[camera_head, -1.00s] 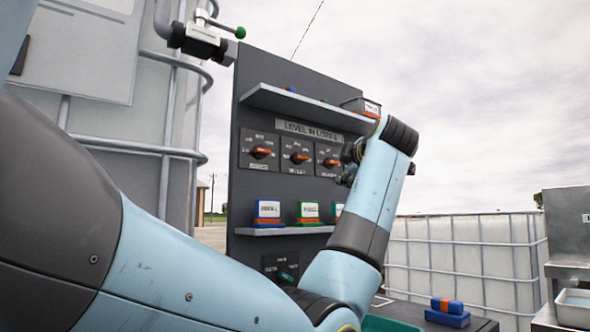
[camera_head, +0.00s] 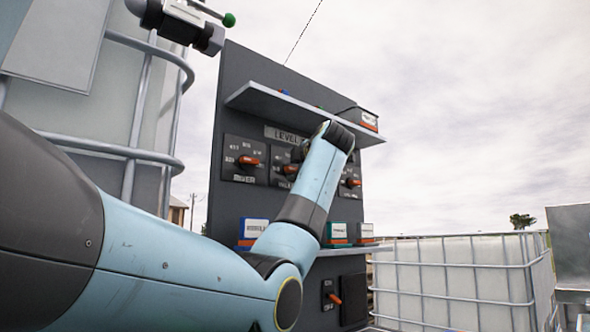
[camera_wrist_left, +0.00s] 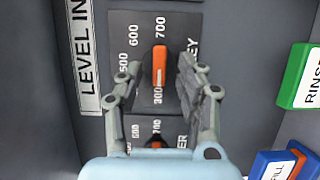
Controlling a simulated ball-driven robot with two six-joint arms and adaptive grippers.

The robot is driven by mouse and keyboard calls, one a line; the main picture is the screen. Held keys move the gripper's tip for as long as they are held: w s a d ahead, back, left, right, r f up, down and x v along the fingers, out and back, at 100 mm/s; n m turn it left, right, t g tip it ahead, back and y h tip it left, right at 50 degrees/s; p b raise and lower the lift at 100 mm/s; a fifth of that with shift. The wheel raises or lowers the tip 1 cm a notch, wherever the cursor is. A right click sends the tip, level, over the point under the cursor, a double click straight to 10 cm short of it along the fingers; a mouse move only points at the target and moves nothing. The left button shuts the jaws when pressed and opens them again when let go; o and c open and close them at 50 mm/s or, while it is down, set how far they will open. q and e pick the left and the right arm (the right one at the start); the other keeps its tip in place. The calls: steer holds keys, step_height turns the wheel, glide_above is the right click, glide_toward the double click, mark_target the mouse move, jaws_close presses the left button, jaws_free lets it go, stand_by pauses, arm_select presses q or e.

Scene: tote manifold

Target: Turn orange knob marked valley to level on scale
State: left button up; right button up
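A dark panel (camera_head: 232,100) carries a row of orange knobs on scale plates. The middle knob (camera_head: 291,169) is partly covered by my left gripper (camera_head: 297,156). In the left wrist view the valley knob (camera_wrist_left: 159,65) stands between the fingers of the left gripper (camera_wrist_left: 157,78), on a plate whose label shows only EY. Its bar lies along the picture's vertical, upper end toward 700. The fingers are spread, with gaps on both sides. My right gripper is not in view.
An upper shelf (camera_head: 270,100) juts out above the knobs. A blue box (camera_head: 254,229) and a teal box (camera_head: 338,233) stand on a lower shelf. A lower orange-handled switch (camera_head: 334,298) sits beneath. A caged tank (camera_head: 455,275) stands to the right.

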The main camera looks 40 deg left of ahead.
arm_select(q)
steer(key=shift+w+a, duration=0.3)
steer(key=shift+a, duration=0.25)
jaws_close()
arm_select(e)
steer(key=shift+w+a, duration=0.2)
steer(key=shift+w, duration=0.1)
arm_select(q)
steer(key=shift+r, duration=0.1)
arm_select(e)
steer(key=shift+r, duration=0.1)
